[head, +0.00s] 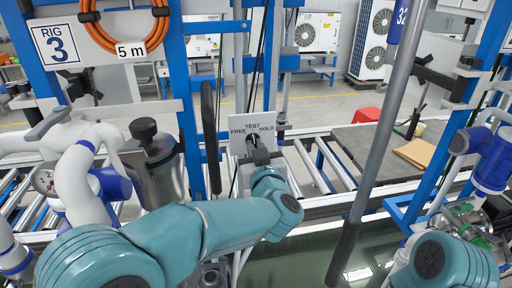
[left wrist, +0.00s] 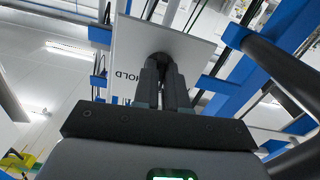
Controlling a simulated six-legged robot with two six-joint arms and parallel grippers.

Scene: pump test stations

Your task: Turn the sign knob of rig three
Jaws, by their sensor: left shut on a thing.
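The sign of rig three is a pale plate (head: 268,121) lettered TEST, FREE and HOLD, in the middle of the head view. Its dark knob (head: 250,138) sits at the plate's centre, partly hidden by my gripper. My left gripper (head: 257,151) reaches the plate from the front and is shut on the knob. In the left wrist view both fingers (left wrist: 164,72) close around the dark knob (left wrist: 160,57), and the plate (left wrist: 126,52) shows HOLD beside them. I cannot tell which word the knob points to. My right gripper is not in view.
A RIG 3 label (head: 56,45) and an orange hose coil (head: 125,48) hang upper left. A long grey pole (head: 375,150) slants down on the right. A roller conveyor (head: 322,165) runs behind.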

